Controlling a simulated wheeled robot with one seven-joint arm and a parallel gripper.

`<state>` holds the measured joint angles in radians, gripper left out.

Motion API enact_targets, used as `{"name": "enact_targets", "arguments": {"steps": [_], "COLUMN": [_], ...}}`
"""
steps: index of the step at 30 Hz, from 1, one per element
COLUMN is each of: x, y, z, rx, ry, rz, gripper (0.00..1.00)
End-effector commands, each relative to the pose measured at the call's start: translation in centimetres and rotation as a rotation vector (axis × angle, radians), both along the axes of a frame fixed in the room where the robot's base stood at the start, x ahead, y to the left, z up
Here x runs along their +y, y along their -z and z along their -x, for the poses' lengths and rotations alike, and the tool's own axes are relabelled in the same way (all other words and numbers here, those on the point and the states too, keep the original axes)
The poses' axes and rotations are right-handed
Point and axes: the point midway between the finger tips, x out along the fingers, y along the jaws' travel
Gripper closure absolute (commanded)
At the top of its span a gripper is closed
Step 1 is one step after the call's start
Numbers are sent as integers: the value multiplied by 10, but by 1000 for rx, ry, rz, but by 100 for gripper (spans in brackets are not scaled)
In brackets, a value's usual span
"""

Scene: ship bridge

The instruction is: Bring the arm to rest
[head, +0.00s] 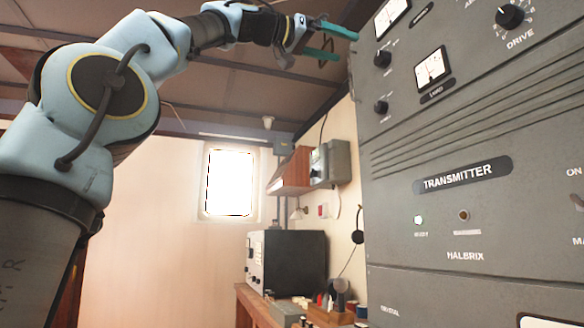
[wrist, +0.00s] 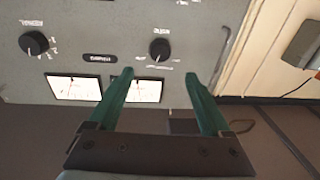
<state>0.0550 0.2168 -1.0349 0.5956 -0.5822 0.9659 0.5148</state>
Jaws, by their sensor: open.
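My gripper (head: 335,42) is raised high in the head view, near the upper left edge of the grey transmitter cabinet (head: 470,230). Its two green fingers are apart with nothing between them. In the wrist view my gripper (wrist: 160,77) shows the same open fingers in front of the cabinet's panel (wrist: 200,40). A black knob (wrist: 160,50) appears between and beyond the fingertips, and I cannot tell the exact gap to it. My arm is stretched up from the left side of the head view.
The cabinet fills the right, with knobs (head: 509,16) and meters (head: 433,68). A desk (head: 252,300) with a black radio set (head: 290,260) stands behind. A wall box (head: 332,163) hangs above it. The space before the pale wall (head: 150,220) looks clear.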

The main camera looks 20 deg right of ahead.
Motion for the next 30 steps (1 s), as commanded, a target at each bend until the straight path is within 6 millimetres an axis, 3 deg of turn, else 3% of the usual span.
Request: {"name": "enact_targets", "arguments": {"steps": [7, 11, 14, 16, 20, 26, 30], "x": [-3, -21, -38, -45, -41, 3, 56], "y": [4, 35, 83, 125, 206, 333, 418], "z": [-3, -26, -61, -89, -139, -199, -223], "rx": [6, 45, 103, 151, 239, 376, 477], "ry": [-6, -58, -138, -207, -338, -532, -662], "rz": [-11, -81, -181, -259, -395, -586, -706], "gripper": [17, 17, 17, 17, 17, 17, 17]}}
